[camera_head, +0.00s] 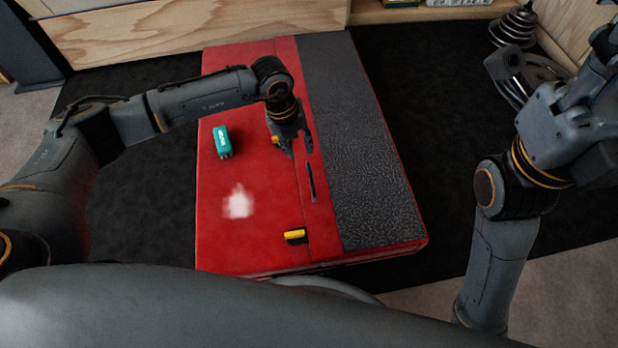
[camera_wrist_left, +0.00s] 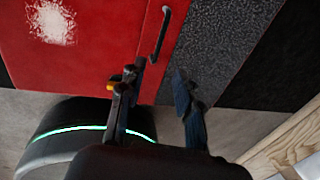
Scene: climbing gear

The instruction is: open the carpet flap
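A red pad (camera_head: 225,185) lies on the dark floor mat, with a dark grey textured carpet flap (camera_head: 355,140) along its right side. The flap has a red border strip at its left edge. A black strap handle (camera_head: 311,181) sits on that strip and shows in the left wrist view (camera_wrist_left: 160,34). My left gripper (camera_head: 285,146) is over the strip, just beyond the handle in the head view. In the left wrist view its fingers (camera_wrist_left: 158,80) are apart with nothing between them. The flap lies flat. My right arm is at the right; I cannot make out its gripper.
A teal box (camera_head: 222,142) lies on the red pad. A yellow and black buckle (camera_head: 296,236) is near the pad's front edge. A plywood panel (camera_head: 200,30) stands behind the pad. Dark mat (camera_head: 140,215) lies bare left of the pad.

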